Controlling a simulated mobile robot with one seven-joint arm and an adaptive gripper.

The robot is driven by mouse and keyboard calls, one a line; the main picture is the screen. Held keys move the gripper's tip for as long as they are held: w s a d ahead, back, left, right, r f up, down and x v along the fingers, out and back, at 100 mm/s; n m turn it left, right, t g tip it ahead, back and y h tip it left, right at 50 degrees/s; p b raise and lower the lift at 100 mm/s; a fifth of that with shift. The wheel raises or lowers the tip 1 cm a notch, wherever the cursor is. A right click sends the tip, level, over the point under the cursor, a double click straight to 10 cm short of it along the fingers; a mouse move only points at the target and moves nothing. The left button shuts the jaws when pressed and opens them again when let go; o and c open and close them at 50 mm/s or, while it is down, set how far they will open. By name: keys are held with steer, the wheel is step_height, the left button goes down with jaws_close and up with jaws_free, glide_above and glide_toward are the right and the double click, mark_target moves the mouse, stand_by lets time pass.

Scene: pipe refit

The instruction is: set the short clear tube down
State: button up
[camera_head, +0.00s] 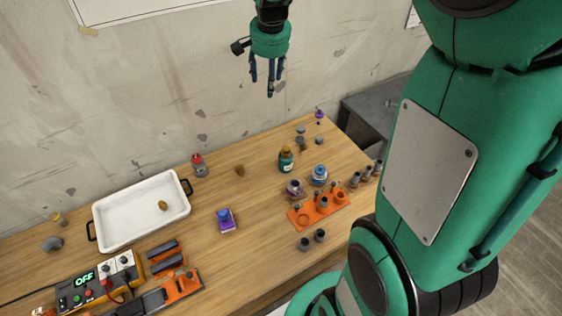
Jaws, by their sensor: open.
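My gripper (267,82) hangs fingers down, high above the back of the table, in front of the concrete wall. Its fingers are apart and I see nothing between them. I cannot pick out a short clear tube for certain in this view. An orange rack (319,211) at the right of the table holds several small parts, too small to tell apart. Two short dark grey cylinders (304,244) stand on the wood in front of it.
A white tray (118,237) with a brown lump stands at the left. A power unit (83,286) and orange-black tools (182,286) lie at the front left. A purple box (226,220) and a green bottle (286,160) stand mid-table. Bare wood lies around the box.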

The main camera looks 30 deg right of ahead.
steer(key=s+a+r+n+t, duration=0.1)
steer(key=s+a+r+n, duration=0.25)
steer(key=s, duration=0.45)
steer(key=s+a+r+n, duration=0.2)
steer(key=s+a, duration=0.3)
steer(key=s, duration=0.3)
steer(key=s+a+f+n, duration=0.1)
steer(key=s+a+n, duration=0.1)
steer(key=s, duration=0.5)
steer(key=s+a+f+n+t, duration=0.1)
steer(key=s+a+f+n, duration=0.1)
steer(key=s, duration=0.6)
steer(key=shift+a+f+t+y, duration=0.15)
steer(key=shift+a+t+y, duration=0.2)
steer(key=shift+a, duration=0.3)
steer(key=shift+n, duration=0.25)
step_height(320, 180, down, 7)
steer(key=b, duration=0.6)
steer(key=shift+b, duration=0.4)
steer(key=shift+r, duration=0.2)
